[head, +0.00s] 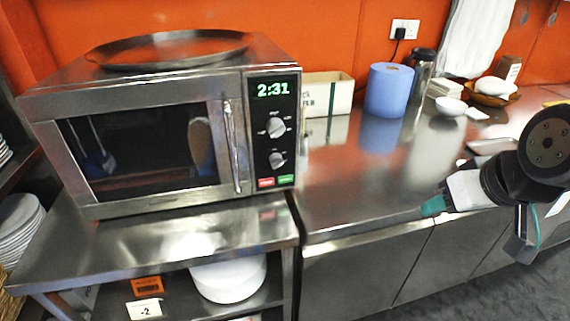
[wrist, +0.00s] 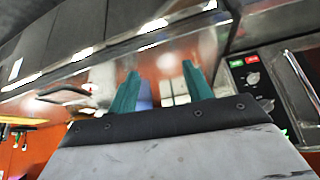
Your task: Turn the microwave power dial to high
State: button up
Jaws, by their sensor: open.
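The steel microwave (head: 150,190) stands on a steel shelf unit at the left, its door shut. Its black control panel (head: 273,95) shows a green 2:31. Below that are an upper round dial (head: 276,128) and a smaller lower dial (head: 277,160); their labels are too small to read. My gripper (head: 433,206) is to the right of the microwave, near the counter's front edge, apart from the dials. In the wrist view its two teal fingers (wrist: 160,78) are spread and empty. The panel shows there inverted at the right, with a dial (wrist: 253,78) near the buttons.
The microwave's vertical door handle (head: 232,147) juts out left of the panel. A round tray (head: 165,50) lies on top. A box (head: 327,94), a blue paper roll (head: 389,90) and a flask (head: 422,70) stand at the counter's back. The counter's near left part is clear.

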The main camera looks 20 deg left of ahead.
jog(key=w+a+f+n+t+y, duration=0.2)
jog(key=w+a, duration=0.4)
jog(key=a, duration=0.3)
jog(key=n+t+y, duration=0.4)
jog(key=n+t, duration=0.3)
jog(key=t, duration=0.1)
send_near(278, 166)
jog(key=x, duration=0.9)
jog(key=shift+w+a, duration=0.25)
jog(key=shift+w, duration=0.1)
jog(key=c, duration=0.9)
